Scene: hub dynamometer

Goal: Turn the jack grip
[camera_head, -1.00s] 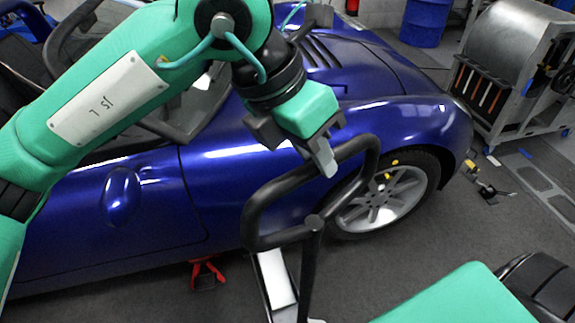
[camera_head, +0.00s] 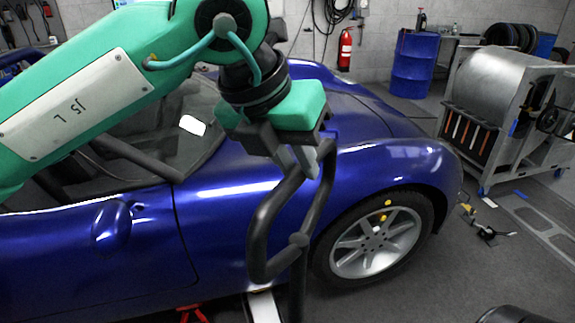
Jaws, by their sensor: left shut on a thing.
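The jack grip (camera_head: 262,232) is a black looped handle on a dark upright shaft, in front of the blue car's side. Its loop now stands narrow in the view, seen at a steep angle. My left gripper (camera_head: 306,168) comes from above and is shut on the upper right end of the loop. Its grey fingers partly hide the bar there. A white part of the jack (camera_head: 264,306) shows at the bottom edge, and the rest of the jack is out of frame.
The blue car (camera_head: 240,185) fills the middle, close behind the grip, with its front wheel (camera_head: 376,243) to the right. A red stand (camera_head: 192,314) shows low at the car's sill.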

